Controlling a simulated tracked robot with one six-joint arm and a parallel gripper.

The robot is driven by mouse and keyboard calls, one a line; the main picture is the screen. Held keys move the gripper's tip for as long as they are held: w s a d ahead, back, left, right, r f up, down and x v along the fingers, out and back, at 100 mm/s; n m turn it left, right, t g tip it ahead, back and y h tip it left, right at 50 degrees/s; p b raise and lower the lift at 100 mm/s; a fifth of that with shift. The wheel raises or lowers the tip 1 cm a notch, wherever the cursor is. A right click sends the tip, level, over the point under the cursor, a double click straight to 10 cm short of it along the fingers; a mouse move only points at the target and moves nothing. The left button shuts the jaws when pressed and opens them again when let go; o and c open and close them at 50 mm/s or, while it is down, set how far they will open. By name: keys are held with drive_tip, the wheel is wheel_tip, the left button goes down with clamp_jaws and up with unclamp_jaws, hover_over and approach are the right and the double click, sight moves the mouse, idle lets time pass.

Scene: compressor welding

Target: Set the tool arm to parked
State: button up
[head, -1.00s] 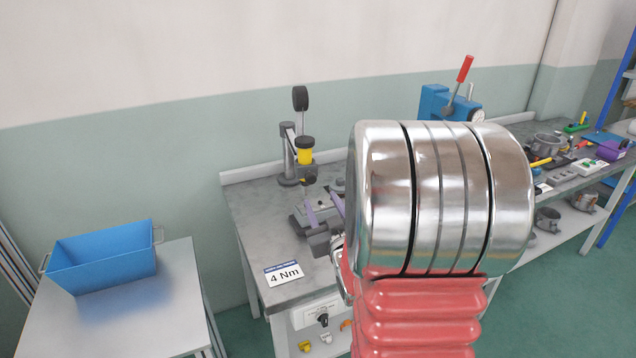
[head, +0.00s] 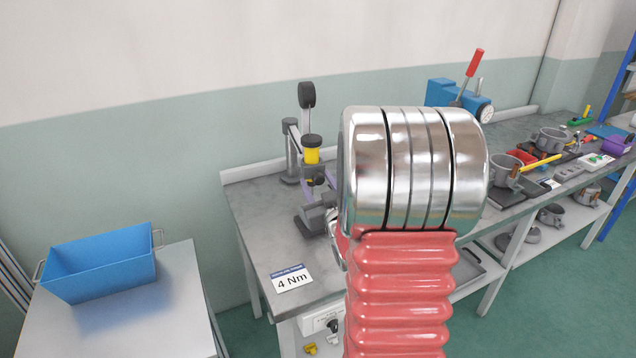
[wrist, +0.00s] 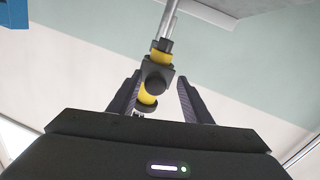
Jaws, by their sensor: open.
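The tool arm stands at the back of the workbench, with a grey post, a yellow-and-black body (head: 311,150) and an upright black handle (head: 306,95). In the wrist view its yellow-and-black body (wrist: 162,57) lies along the gap between my fingers, with a round black knob facing the camera. My gripper (wrist: 160,78) is open, one finger on each side of that body, and I see no clear contact. In the head view my gripper shows only partly, just below the tool arm; my red and chrome arm hides the rest.
A "4 Nm" card (head: 291,279) lies on the workbench's (head: 250,215) front left part. A blue press (head: 440,92) with a red lever stands behind my arm. Grey cups and small parts crowd the right bench. A blue bin (head: 100,272) sits on a separate table at left.

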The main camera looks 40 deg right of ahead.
drive_tip(key=shift+s+d, duration=0.1)
drive_tip(key=shift+s+d, duration=0.1)
drive_tip(key=shift+c, duration=1.4)
clamp_jaws()
